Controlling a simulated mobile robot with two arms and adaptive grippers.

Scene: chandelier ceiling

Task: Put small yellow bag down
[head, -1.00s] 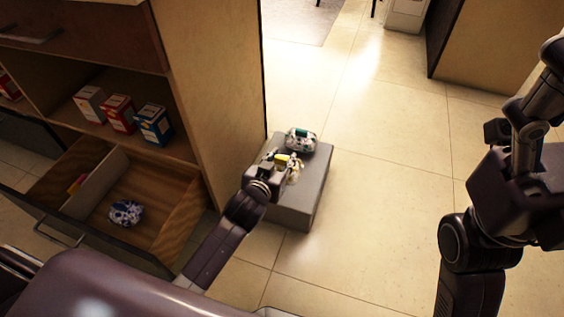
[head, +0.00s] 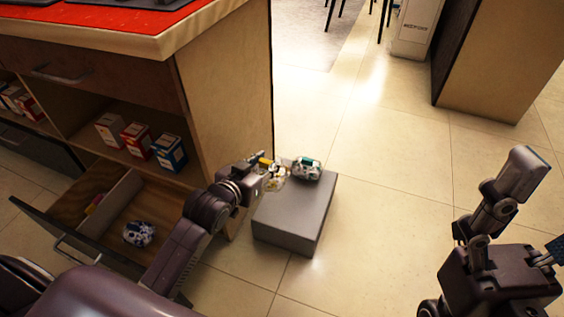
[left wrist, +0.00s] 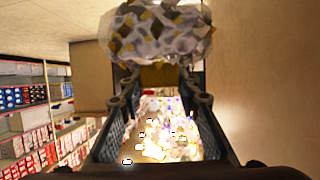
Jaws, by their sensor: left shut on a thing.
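The small yellow bag (head: 276,183), pale with yellow patches, is at the tip of my left gripper (head: 264,177) in the head view. The left gripper is shut on it, at the far left part of the grey box (head: 290,216). I cannot tell whether the bag touches the box top. In the left wrist view the bag (left wrist: 155,35) fills the top middle, at the ends of the fingers (left wrist: 160,85). My right arm stands at the right of the head view; its finger opening cannot be made out.
A green-and-white patterned bag (head: 307,169) lies on the box, right beside the held bag. An open drawer (head: 88,256) at left holds a blue-and-white bag (head: 139,233). A shelf above holds small cartons (head: 137,140). The floor (head: 390,210) right of the box is clear.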

